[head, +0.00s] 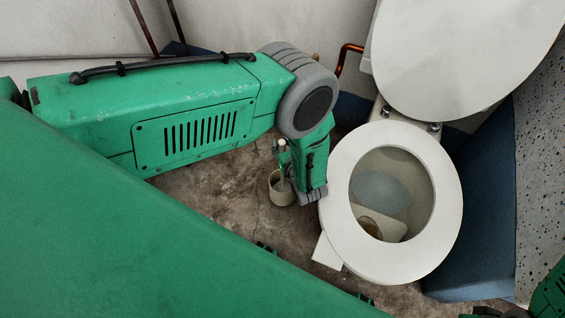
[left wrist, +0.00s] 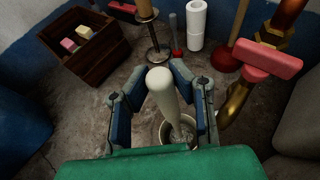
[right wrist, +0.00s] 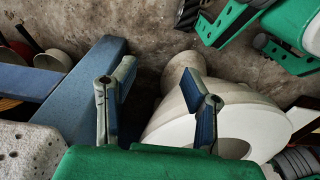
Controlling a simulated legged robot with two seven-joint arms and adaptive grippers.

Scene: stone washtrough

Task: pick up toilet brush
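The toilet brush shows in the head view as a pale handle (head: 282,146) rising from a cream holder (head: 280,192) on the floor, left of the toilet. In the left wrist view the pale handle (left wrist: 162,92) stands upright, slightly tilted, between the fingers of my left gripper (left wrist: 161,82), with the holder (left wrist: 165,131) below, partly hidden. The left fingers are spread, with gaps beside the handle; I cannot tell whether either tip touches it. My right gripper (right wrist: 158,100) is open and empty, near the toilet in the right wrist view.
The toilet (head: 447,190) with raised lid stands close on the right. In the left wrist view, a wooden crate (left wrist: 85,65), paper rolls (left wrist: 196,25), a red plunger (left wrist: 225,58) and a brass pipe (left wrist: 240,100) with a red handle stand around. Floor near the holder is bare.

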